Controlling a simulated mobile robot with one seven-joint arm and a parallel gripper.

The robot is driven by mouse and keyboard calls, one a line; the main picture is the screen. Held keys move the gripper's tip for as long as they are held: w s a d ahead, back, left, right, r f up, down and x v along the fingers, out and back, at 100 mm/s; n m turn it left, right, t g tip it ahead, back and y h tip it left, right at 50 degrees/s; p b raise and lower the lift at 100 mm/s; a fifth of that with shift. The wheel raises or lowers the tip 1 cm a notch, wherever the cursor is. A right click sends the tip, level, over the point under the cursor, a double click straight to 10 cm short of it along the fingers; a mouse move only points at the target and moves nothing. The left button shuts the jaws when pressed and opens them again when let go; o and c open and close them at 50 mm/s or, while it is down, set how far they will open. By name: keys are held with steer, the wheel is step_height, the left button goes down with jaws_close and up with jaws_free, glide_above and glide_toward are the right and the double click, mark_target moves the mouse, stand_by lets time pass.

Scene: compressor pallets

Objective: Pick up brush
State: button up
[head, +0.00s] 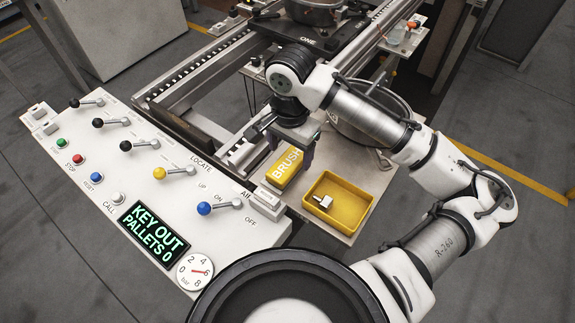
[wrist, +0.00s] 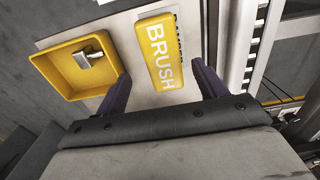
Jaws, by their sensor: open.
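The brush is a yellow block marked BRUSH (head: 285,167) in the head view. It lies on a light plate beside the control panel. In the wrist view the brush (wrist: 160,52) shows between and just beyond the two dark fingers. My gripper (wrist: 163,82) is open, with one finger on each side of the brush's near end. In the head view my gripper (head: 290,150) hangs over the brush and hides part of it. I cannot tell whether either finger touches it.
A yellow tray (head: 359,209) with a small metal piece (head: 323,202) sits right of the brush. The control panel (head: 140,205) with levers and buttons lies to the left. A conveyor rail (head: 205,72) runs behind. A round metal vessel (head: 372,125) stands behind the tray.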

mark_target(288, 163)
steer(key=shift+a+f+p, duration=0.15)
steer(key=shift+f+p, duration=0.15)
steer(key=shift+f, duration=1.2)
steer(key=shift+a+f+p, duration=0.1)
steer(key=shift+f+p, duration=0.15)
steer(key=shift+f, duration=1.2)
steer(key=shift+c, duration=0.4)
steer(key=c, duration=1)
steer(key=shift+c, duration=0.2)
steer(key=shift+r, duration=0.15)
step_height(288, 163, up, 20)
steer(key=shift+b, duration=0.35)
